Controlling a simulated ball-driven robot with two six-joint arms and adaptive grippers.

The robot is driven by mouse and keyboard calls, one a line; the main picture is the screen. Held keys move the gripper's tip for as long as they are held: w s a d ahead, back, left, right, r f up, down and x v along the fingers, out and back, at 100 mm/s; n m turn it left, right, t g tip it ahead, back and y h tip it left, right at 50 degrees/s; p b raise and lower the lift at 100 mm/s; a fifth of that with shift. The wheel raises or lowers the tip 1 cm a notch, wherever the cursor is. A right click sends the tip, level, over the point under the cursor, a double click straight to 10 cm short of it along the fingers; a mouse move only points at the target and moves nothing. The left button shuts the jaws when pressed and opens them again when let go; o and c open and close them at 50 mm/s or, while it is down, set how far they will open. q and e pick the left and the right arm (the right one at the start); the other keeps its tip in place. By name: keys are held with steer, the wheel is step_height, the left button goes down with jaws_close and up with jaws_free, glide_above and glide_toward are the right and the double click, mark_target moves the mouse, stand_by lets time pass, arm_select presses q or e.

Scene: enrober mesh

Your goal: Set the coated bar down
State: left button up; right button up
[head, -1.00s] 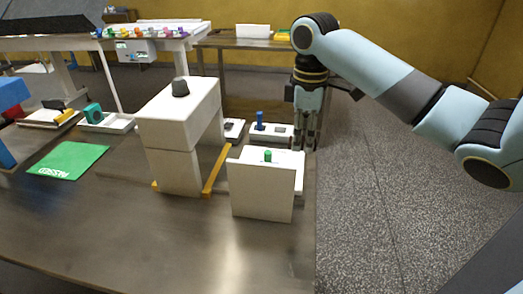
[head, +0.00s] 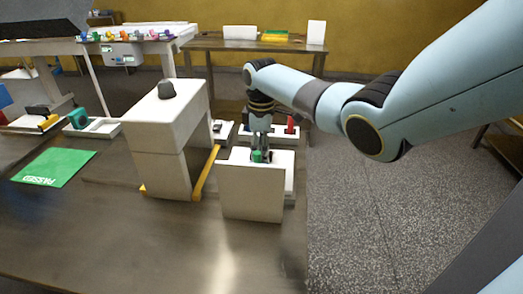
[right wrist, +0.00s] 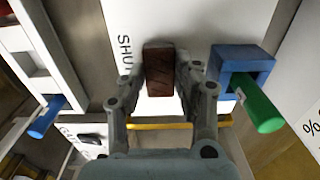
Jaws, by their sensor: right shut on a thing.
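The coated bar, a dark brown block (right wrist: 159,72), is between the fingers of my right gripper (right wrist: 160,84) in the right wrist view. The gripper is shut on it. Beyond the bar is a white surface (right wrist: 205,22) with partly hidden black lettering; I cannot tell whether the bar touches it. In the head view my right gripper (head: 261,152) points down at the white box (head: 252,192) near the table's right edge, and the bar cannot be made out there. My left gripper is not in view.
A blue block (right wrist: 240,70) with a green peg (right wrist: 258,103) is close right of the fingers. A tall white housing (head: 163,130) with a dark knob stands left of the box. A green mat (head: 54,166) lies at the left. The front tabletop is clear.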

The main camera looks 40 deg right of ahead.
steer(key=shift+f, duration=0.2)
steer(key=o, duration=0.8)
steer(key=shift+o, duration=0.2)
steer(key=shift+r, duration=0.15)
steer(key=shift+r, duration=0.3)
step_height(320, 180, up, 12)
steer(key=shift+f+b, duration=0.25)
steer(key=shift+b, duration=0.05)
